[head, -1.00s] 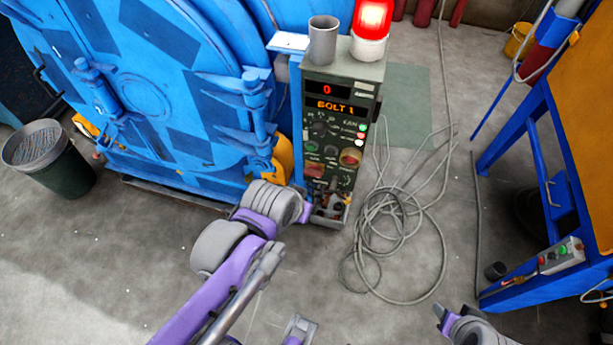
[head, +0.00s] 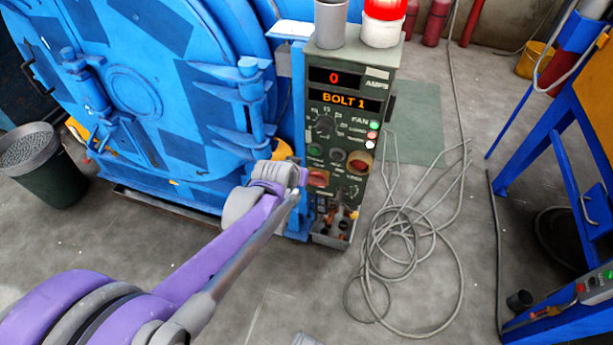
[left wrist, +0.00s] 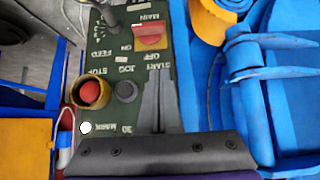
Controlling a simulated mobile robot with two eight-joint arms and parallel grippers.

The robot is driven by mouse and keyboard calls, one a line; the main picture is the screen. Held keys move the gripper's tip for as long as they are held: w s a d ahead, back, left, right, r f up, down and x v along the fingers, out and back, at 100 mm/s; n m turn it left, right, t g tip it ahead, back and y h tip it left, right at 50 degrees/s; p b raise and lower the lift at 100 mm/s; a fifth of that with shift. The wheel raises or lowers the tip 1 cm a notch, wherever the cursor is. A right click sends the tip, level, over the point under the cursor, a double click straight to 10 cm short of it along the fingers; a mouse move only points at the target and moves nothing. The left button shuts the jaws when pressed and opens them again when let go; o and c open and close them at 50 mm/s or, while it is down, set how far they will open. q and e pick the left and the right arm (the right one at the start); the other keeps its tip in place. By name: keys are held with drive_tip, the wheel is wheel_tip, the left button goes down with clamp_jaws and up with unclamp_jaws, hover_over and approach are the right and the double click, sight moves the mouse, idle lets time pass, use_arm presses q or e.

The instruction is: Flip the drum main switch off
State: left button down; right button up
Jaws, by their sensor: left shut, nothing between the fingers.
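The drum's control panel (head: 340,125) stands beside the blue drum, its display reading 0 and BOLT 1. The main switch (head: 318,178) is a red block low on the panel's left side. In the left wrist view, upside down, this red switch (left wrist: 150,37) sits between the MAIN and OFF labels, with ON at its side. My left gripper (left wrist: 159,78) is shut and empty, its tips over the panel close to the switch; contact cannot be told. In the head view my left gripper (head: 303,178) is beside the panel's lower left edge. My right gripper is out of view.
A grey cup (head: 331,24) and a lit red beacon (head: 383,24) stand on the panel. A red stop button (left wrist: 91,92) is near my left fingers. The blue drum (head: 135,90) is at left, loose cable (head: 400,250) on the floor, a blue frame (head: 560,150) at right.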

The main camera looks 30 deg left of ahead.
use_arm(q)
drive_tip(key=b, duration=0.3)
hover_over(311, 176)
drive_tip(key=s, duration=0.3)
wheel_tip(311, 176, down, 7)
drive_tip(key=f, duration=0.2)
drive_tip(key=f+b, duration=0.1)
drive_tip(key=f, duration=0.1)
drive_tip(key=shift+d, duration=0.4)
drive_tip(key=shift+s+a+f+n+h+p, duration=0.15)
drive_tip(key=shift+a+n+h+p, duration=0.25)
drive_tip(key=shift+h, duration=0.5)
drive_tip(key=shift+s+a+f+n+t+h+b, duration=0.15)
drive_tip(key=shift+f+n+t+h+b, duration=0.15)
drive_tip(key=shift+f+n+t+h, duration=0.5)
drive_tip(key=shift+w+a+f+n+t+h+b, duration=0.1)
drive_tip(key=shift+a+f+n+t+h+b, duration=0.25)
drive_tip(key=shift+f+h, duration=0.75)
drive_tip(key=shift+s+f+n+t+h+b, duration=0.1)
drive_tip(key=shift+f+n+t+h+b, duration=0.2)
drive_tip(key=shift+f+n+h, duration=0.7)
drive_tip(key=shift+r+m, duration=0.1)
drive_tip(key=shift+m, duration=0.15)
